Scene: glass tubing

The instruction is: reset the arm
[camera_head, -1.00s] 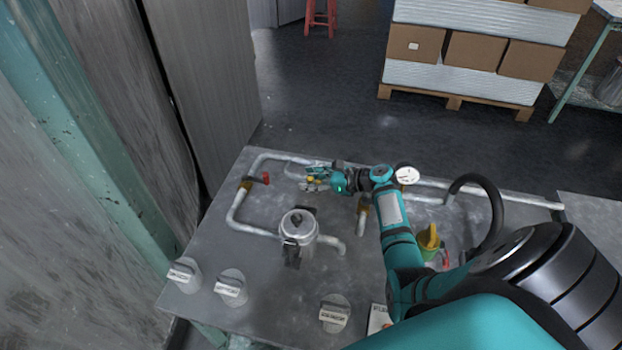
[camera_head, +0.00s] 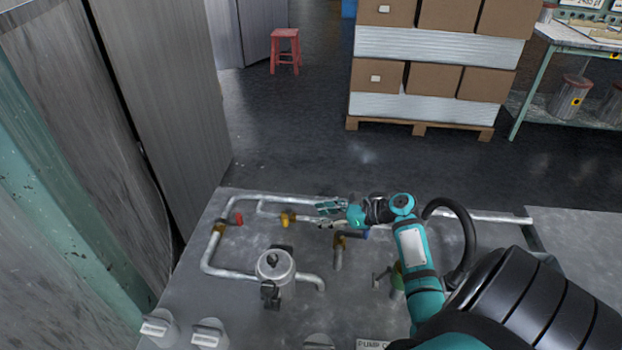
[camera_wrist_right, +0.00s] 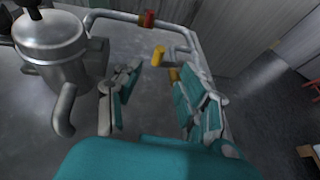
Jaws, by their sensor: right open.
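My right arm comes in from the lower right of the head view. Its teal and black gripper (camera_head: 322,209) is over the back part of the grey metal bench (camera_head: 240,325), close to the pipe run. In the right wrist view the gripper (camera_wrist_right: 160,98) shows its two fingers spread apart, with nothing held between them. A yellow valve handle (camera_wrist_right: 158,56) and a red valve handle (camera_wrist_right: 148,19) show beyond the fingers. In the head view the yellow handle (camera_head: 288,219) is just left of the fingertips. My left gripper is not in view.
A metal canister (camera_head: 275,266) and grey pipes (camera_head: 212,268) stand on the bench left of my arm. A black hose (camera_head: 468,235) arches at the right. Stacked boxes (camera_head: 447,15) stand behind; a red stool (camera_head: 285,48) is farther back.

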